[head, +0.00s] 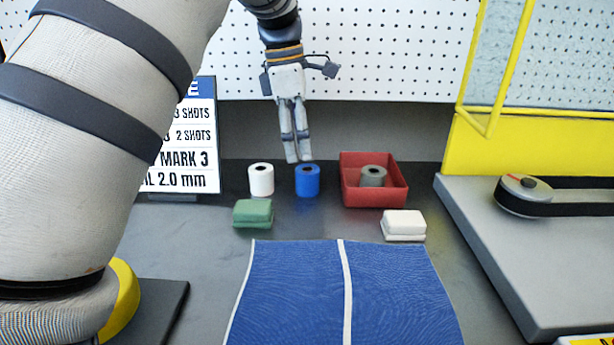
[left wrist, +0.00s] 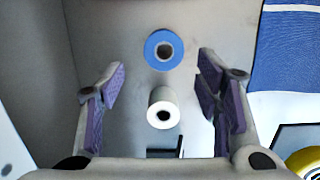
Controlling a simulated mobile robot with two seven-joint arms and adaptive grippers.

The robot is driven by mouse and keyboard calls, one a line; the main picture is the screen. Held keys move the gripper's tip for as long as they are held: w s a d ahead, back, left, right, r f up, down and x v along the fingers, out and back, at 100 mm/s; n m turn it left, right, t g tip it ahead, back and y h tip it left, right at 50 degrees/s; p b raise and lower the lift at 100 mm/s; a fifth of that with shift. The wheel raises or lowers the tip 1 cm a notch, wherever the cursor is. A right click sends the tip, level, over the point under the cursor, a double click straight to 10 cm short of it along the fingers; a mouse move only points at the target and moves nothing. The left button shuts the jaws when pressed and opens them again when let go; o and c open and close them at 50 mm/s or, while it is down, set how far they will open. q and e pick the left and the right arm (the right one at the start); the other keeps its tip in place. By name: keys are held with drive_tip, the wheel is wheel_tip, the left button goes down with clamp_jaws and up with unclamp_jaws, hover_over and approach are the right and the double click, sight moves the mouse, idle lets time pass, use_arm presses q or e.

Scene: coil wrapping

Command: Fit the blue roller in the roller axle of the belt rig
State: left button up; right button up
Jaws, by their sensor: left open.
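The blue roller (head: 307,181) stands upright on the dark bench, between the white roller and the red tray. It also shows in the left wrist view (left wrist: 150,51), hole facing the camera, beyond the fingertips. My left gripper (head: 298,160) points down just above and behind the rollers in the head view. It is open and empty; its fingers (left wrist: 161,82) spread wide in the left wrist view. The belt rig (head: 500,240) is at the right, with a black belt round a pale drum (head: 523,192). I cannot make out the roller axle. My right gripper is not in view.
A white roller (head: 261,180) stands left of the blue one. A red tray (head: 400,196) holds a grey roller (head: 373,176). A green block (head: 253,212) and a white block (head: 404,224) lie in front. A blue mat (head: 300,295) covers the near bench. A sign (head: 195,135) stands left.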

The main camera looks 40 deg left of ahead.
sight(307, 174)
use_arm(q)
drive_tip(key=f, duration=0.2)
drive_tip(key=d+f, duration=0.1)
drive_tip(key=f, duration=0.4)
drive_tip(key=shift+w+d+f, duration=0.15)
drive_tip(key=shift+w+d, duration=0.05)
drive_tip(key=shift+w, duration=0.1)
drive_tip(key=c, duration=1.3)
